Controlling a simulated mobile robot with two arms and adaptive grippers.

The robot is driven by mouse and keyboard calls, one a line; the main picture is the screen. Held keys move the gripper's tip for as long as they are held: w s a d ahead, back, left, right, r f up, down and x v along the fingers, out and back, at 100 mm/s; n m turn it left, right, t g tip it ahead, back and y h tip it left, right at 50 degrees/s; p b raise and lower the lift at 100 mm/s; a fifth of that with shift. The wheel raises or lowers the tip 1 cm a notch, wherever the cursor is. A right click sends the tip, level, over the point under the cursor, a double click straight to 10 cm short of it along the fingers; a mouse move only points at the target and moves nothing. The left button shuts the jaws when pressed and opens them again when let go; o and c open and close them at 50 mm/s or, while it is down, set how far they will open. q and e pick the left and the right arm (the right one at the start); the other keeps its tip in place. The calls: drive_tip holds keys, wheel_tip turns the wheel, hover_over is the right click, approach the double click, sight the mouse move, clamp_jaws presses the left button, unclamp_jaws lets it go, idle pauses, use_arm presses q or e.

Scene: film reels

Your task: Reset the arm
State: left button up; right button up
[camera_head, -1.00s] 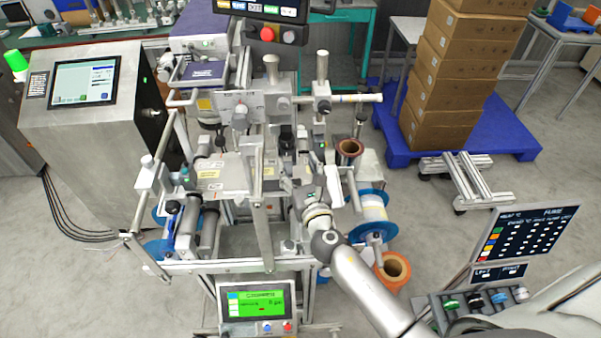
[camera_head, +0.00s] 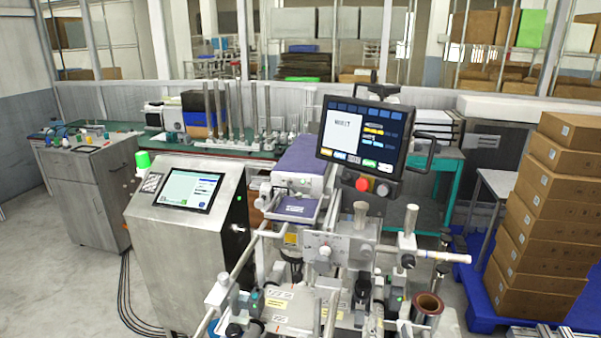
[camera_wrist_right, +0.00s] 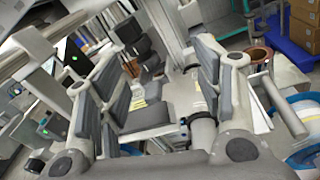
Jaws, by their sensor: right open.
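My right gripper (camera_wrist_right: 158,92) fills the right wrist view, its two grey-padded fingers spread apart with nothing held between them. The film machine (camera_head: 330,245) stands ahead in the head view. A reddish-brown reel (camera_head: 427,308) sits at its lower right; a similar reel (camera_wrist_right: 258,57) shows right of the gripper. A blue-flanged reel (camera_wrist_right: 306,112) is at the right edge of the wrist view. I cannot make out either gripper in the head view. My left gripper is not in view.
A metal console with a screen (camera_head: 188,189) stands left of the machine. A monitor with a red button (camera_head: 366,137) rises above it. Stacked cardboard boxes (camera_head: 540,215) on a blue pallet (camera_head: 478,305) stand at right. Open floor (camera_head: 65,270) lies at lower left.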

drive_tip(key=s+d+f+m+g+h, duration=0.1)
drive_tip(key=s+d+f+m+g, duration=0.15)
drive_tip(key=s+m, duration=0.5)
drive_tip(key=s+d+f+m+g+h, duration=0.15)
drive_tip(key=s+d+m+g, duration=0.25)
drive_tip(key=m, duration=0.6)
drive_tip(key=s+a+f+m+g+y, duration=0.2)
drive_tip(key=s+a+m+g+y, duration=0.15)
drive_tip(key=s+m, duration=0.35)
drive_tip(key=s+a+f+m+g+y, duration=0.2)
drive_tip(key=s+a+m+g, duration=0.2)
drive_tip(key=s, duration=0.6)
wheel_tip(320, 180, down, 28)
drive_tip(key=s+g+b, duration=0.1)
drive_tip(key=b, duration=0.2)
drive_tip(key=s+d+f+g+b, duration=0.1)
drive_tip(key=s+d+f+b, duration=0.2)
drive_tip(key=s+f, duration=1.4)
drive_tip(key=shift+s+f, duration=0.15)
drive_tip(key=shift+f, duration=1.55)
